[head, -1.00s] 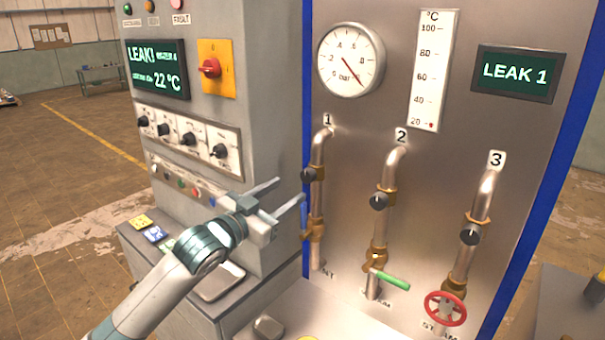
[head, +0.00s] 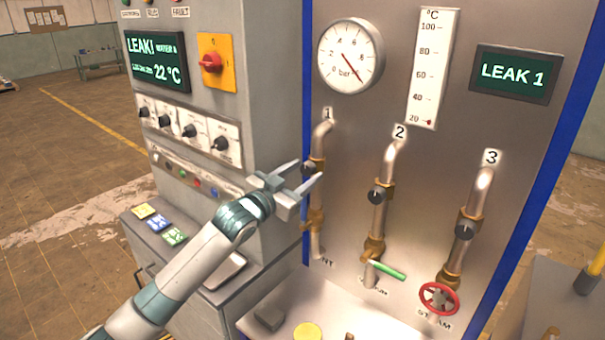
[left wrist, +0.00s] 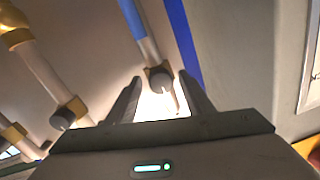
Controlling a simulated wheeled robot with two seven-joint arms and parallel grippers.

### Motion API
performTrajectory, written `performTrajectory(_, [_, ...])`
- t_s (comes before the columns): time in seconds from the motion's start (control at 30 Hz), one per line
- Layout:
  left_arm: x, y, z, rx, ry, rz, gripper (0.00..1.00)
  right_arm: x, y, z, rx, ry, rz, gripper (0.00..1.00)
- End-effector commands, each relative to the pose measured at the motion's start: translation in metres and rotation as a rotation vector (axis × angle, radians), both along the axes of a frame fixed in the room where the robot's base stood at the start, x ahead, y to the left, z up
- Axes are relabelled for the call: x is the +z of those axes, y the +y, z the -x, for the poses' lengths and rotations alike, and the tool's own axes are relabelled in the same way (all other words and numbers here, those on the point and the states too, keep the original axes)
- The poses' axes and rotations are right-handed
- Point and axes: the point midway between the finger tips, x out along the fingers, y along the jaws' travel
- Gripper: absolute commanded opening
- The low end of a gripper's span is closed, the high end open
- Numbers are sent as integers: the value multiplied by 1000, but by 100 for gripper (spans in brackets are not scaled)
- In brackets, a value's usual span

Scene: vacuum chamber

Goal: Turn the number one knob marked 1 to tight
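Pipe 1 (head: 318,148) runs down the steel panel under the label 1 (head: 328,114). Its dark round knob (head: 308,168) is largely hidden by my left gripper in the head view. My left gripper (head: 309,170) is open and empty, its fingertips close in front of that knob. In the left wrist view the knob (left wrist: 159,79) shows between the two fingers (left wrist: 158,88), beyond the tips, with bright glare below it. I cannot tell whether the fingers touch it. A screen (head: 513,74) reads LEAK 1. My right gripper is not in view.
Pipe 2's knob (head: 376,197) and green lever (head: 389,270), and pipe 3's knob (head: 465,229) and red handwheel (head: 439,298), stand to the right. The grey control cabinet (head: 275,90) juts out on the left. A bench surface (head: 340,306) lies below.

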Motion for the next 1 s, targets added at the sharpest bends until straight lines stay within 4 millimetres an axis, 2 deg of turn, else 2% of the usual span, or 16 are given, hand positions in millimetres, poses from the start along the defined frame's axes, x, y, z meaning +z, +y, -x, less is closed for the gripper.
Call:
performTrajectory(0.03, [0, 0, 0, 0, 0, 0, 35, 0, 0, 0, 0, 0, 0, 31])
performTrajectory(0.13, [0, 0, 0, 0, 0, 0, 11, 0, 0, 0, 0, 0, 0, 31])
performTrajectory(0.17, [0, 0, 0, 0, 0, 0, 8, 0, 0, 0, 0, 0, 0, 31])
performTrajectory(0.57, [-1, 1, 0, 2, -22, -34, 8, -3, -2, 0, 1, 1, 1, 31])
performTrajectory(1.0, [-3, 2, -1, 1, -173, -262, 8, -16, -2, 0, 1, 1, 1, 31])
